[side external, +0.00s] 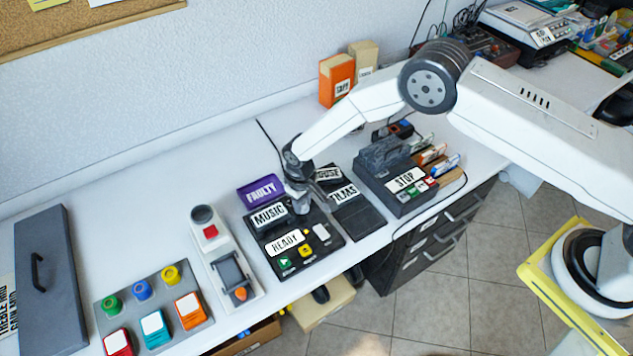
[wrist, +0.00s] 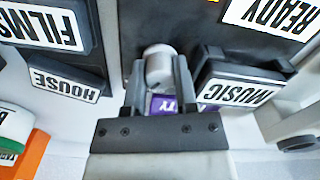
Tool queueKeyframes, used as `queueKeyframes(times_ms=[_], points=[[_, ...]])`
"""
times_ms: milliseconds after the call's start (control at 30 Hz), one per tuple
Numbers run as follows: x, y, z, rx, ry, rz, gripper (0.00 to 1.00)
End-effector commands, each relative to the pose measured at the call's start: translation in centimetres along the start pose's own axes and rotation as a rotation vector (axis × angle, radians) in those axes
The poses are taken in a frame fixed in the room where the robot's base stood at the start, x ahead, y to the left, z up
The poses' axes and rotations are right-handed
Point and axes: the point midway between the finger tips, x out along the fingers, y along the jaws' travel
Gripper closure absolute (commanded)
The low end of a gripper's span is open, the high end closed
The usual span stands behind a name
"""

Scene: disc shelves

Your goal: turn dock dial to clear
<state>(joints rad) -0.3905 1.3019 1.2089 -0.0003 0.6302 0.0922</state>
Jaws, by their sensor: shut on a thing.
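The dock is a black panel (side external: 322,232) with a READY label (side external: 285,243), a green button, a yellow button and white buttons. Its dial is a silver-grey knob (wrist: 158,62) standing near the panel's back edge. My gripper (wrist: 158,72) reaches down over the panel from behind and is shut on the dial, one finger on each side. In the side view my gripper (side external: 300,200) partly hides the dial. No mark reading "clear" can be made out, so the dial's setting cannot be told.
A black MUSIC block (side external: 269,215) sits close beside my gripper. A purple FAULTY bin (side external: 262,190) is behind it. FILMS (wrist: 45,25) and HOUSE (wrist: 66,84) pieces lie on the dock's other side.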

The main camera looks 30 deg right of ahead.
Motion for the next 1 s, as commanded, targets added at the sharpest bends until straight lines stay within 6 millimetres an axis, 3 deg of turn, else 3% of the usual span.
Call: queueKeyframes(times_ms=[400, 967, 1000], points=[[-0.02, 0.02, 0.04, 0.257, -0.002, 0.000, 1.00], [-0.01, 0.01, 0.05, 0.300, -0.003, 0.000, 1.00], [-0.01, 0.01, 0.06, 0.300, -0.003, 0.000, 0.52]])
